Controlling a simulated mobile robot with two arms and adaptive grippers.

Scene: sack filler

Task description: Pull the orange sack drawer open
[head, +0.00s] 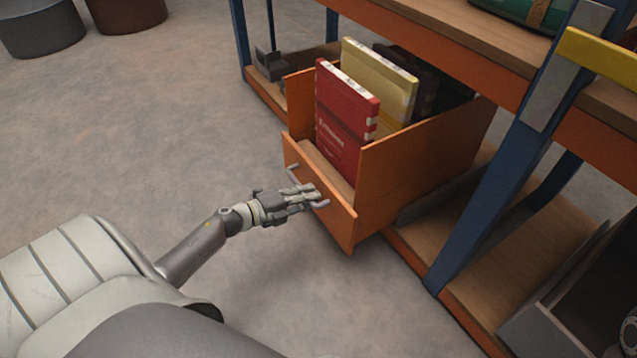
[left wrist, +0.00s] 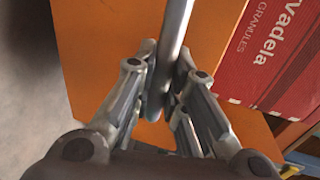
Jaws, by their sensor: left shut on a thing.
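The orange sack drawer (head: 420,160) stands pulled out from under the workbench in the head view. It holds a red sack (head: 342,125), a yellow sack (head: 380,80) and a dark sack behind them. My left gripper (head: 312,198) is at the drawer's front panel, shut on its grey bar handle (head: 322,204). In the left wrist view, the handle (left wrist: 178,30) runs between the two fingers (left wrist: 165,100), with the orange front panel (left wrist: 110,40) behind it and the red sack at the right. My right gripper is not in view.
The bench has a wooden shelf (head: 440,25) with an orange edge and blue posts (head: 500,185). A low wooden shelf (head: 520,240) and a dark bin (head: 590,300) are at the right. Dark round containers (head: 40,28) stand far left. The grey floor left of the drawer is clear.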

